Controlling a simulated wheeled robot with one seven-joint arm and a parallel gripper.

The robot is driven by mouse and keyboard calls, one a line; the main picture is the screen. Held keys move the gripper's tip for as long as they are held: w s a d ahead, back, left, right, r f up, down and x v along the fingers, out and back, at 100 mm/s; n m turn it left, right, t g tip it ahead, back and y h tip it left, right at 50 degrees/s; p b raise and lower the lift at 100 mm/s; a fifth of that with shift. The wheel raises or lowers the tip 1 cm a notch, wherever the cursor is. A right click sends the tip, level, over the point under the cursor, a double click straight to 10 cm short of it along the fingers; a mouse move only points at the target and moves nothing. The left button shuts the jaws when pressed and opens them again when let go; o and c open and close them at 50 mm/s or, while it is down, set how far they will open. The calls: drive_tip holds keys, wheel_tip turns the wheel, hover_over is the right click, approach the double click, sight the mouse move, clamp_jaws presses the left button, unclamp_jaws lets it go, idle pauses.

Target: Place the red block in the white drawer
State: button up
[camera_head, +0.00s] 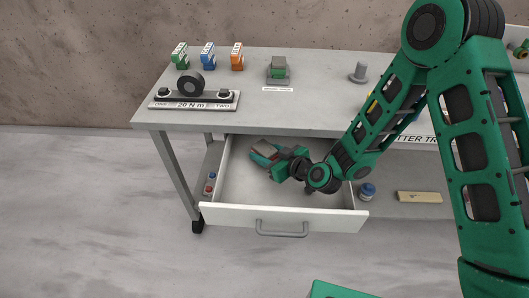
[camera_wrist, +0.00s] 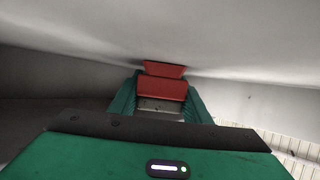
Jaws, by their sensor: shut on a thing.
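The white drawer (camera_head: 285,217) is pulled out below the grey table top, with its grey handle facing front. My gripper (camera_head: 262,153) is inside the drawer's opening, towards its back left. In the wrist view, my gripper (camera_wrist: 162,98) has its green fingers on either side of the red block (camera_wrist: 162,89) and is shut on it. The block is close to a pale drawer surface. Whether it touches that surface cannot be told. In the head view, the block is mostly hidden by the gripper.
A blue-capped jar (camera_head: 367,191) and a tan bar (camera_head: 419,197) are on the lower shelf. The drawer's front right is clear.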

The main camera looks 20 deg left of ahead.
sight(273, 156)
drive_tip(key=o, duration=1.2)
drive_tip(key=shift+f, duration=0.1)
drive_tip(key=shift+o, duration=0.2)
drive_tip(key=shift+v, duration=3.8)
